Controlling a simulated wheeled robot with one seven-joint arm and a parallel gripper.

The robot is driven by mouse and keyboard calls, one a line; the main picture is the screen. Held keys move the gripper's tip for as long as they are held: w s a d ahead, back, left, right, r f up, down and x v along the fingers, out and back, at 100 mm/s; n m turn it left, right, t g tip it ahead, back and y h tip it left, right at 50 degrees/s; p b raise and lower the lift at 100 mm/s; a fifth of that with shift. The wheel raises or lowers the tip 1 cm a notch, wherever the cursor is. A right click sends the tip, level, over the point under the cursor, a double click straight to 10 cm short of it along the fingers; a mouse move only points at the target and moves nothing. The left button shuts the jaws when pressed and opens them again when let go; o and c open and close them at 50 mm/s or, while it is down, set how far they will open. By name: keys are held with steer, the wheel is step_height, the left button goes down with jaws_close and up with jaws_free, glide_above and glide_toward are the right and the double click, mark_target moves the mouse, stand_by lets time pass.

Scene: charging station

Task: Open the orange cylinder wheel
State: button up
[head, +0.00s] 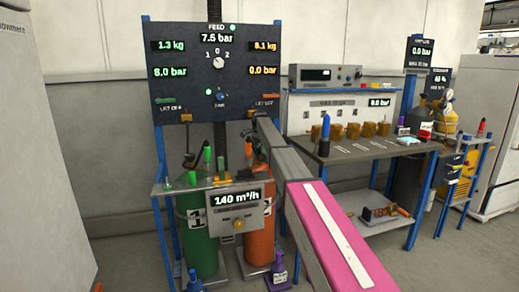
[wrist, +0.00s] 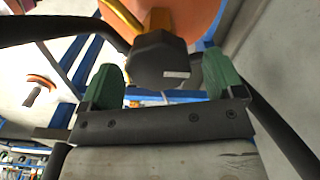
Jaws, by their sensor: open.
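The orange cylinder (head: 260,235) stands under the panel in the head view, right of the green cylinder (head: 200,255). Its top and wheel are largely hidden there by my arm and the shelf fittings. In the wrist view my gripper (wrist: 163,80) is open, with its green fingertips apart. A dark, blocky part (wrist: 158,58) with a small pale label lies between and beyond the fingertips; I cannot tell whether it is the wheel or whether a finger touches it. A yellow part (wrist: 157,18) and a large rounded orange surface (wrist: 190,15) show behind it.
A dark gauge panel (head: 217,100) rises behind the cylinders. A grey flow meter box (head: 237,212) reading 140 m³/h hangs in front. A workbench (head: 365,148) stands at the right. Purple bottle (head: 278,272) is on the floor. Black hoses (wrist: 60,28) run close to my gripper.

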steer(key=c, duration=0.9)
steer(key=n, duration=0.4)
steer(key=shift+a, duration=0.1)
steer(key=n, duration=0.4)
steer(key=shift+w+a+n, duration=0.1)
steer(key=shift+w+n, duration=0.05)
steer(key=shift+n, duration=0.15)
steer(key=n, duration=0.4)
steer(key=shift+a+n, duration=0.1)
steer(key=shift+n, duration=0.2)
steer(key=n, duration=0.4)
steer(key=shift+a+n, duration=0.1)
steer(key=shift+n, duration=0.2)
